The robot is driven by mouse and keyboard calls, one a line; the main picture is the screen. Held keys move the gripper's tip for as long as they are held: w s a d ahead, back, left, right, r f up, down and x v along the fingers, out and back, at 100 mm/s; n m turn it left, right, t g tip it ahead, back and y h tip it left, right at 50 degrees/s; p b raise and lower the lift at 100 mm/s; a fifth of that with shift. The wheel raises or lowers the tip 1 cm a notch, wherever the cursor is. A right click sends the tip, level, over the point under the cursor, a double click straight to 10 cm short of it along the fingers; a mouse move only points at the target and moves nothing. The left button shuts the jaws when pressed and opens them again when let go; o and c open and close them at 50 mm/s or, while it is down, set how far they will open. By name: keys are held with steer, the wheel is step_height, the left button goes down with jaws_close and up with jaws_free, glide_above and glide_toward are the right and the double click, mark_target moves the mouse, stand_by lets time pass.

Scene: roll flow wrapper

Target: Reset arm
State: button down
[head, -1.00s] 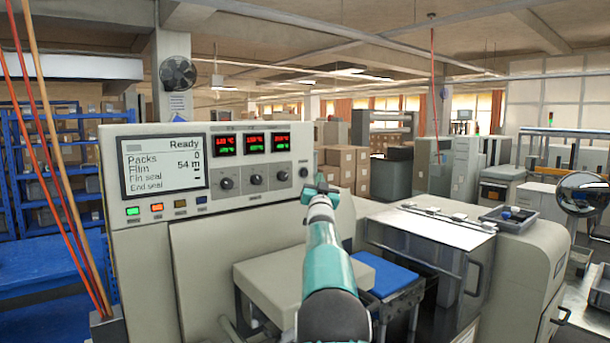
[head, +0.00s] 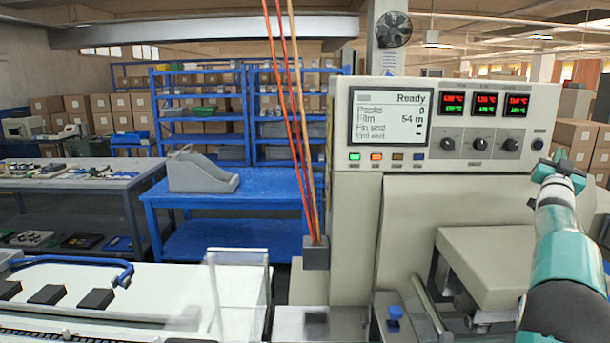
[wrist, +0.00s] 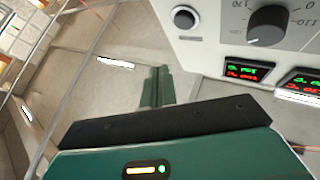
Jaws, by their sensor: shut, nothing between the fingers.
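My arm rises at the right of the head view, teal and dark grey, with my gripper (head: 562,165) at its top end in front of the right end of the control panel (head: 445,125). In the wrist view my gripper (wrist: 158,75) shows two green fingers pressed together, shut and empty. The wrist view also shows the panel (wrist: 230,35) upside down, with a black knob and green and red readouts, apart from the fingers. In the head view the screen (head: 390,118) reads "Ready" and "Film 54 m".
A beige machine housing (head: 485,255) stands below the panel. Red and orange cables (head: 295,130) hang left of it. A blue table (head: 240,200) with a grey device (head: 200,172), blue shelves (head: 203,82) and a white infeed bed (head: 160,290) with black blocks lie to the left.

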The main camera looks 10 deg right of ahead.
steer(key=w+a+f+n+y, duration=0.1)
steer(key=w+a+n+y, duration=0.2)
steer(key=a, duration=1.1)
steer(key=w+a+n+y, duration=0.15)
steer(key=a+y, duration=0.45)
steer(key=a, duration=0.7)
steer(key=s+a+f+n+g+y, duration=0.2)
steer(key=s+a+f, duration=0.15)
steer(key=a, duration=0.65)
steer(key=s+a+f+n+g+y, duration=0.1)
steer(key=s+a+f+y, duration=0.25)
steer(key=a, duration=0.55)
steer(key=s+a+f+n+g+y, duration=0.1)
steer(key=s+a+f+g, duration=0.1)
steer(key=s+a+f, duration=0.4)
steer(key=s+a+f+n+g+y, duration=0.1)
steer(key=s+a+f+n+g, duration=0.1)
steer(key=s+a+f, duration=0.4)
steer(key=s+a+f+n+g+y, duration=0.1)
steer(key=s+a+f, duration=0.4)
steer(key=s, duration=0.9)
steer(key=shift+a+f+n+g, duration=0.5)
steer(key=shift+a+g, duration=0.3)
steer(key=shift+a, duration=0.4)
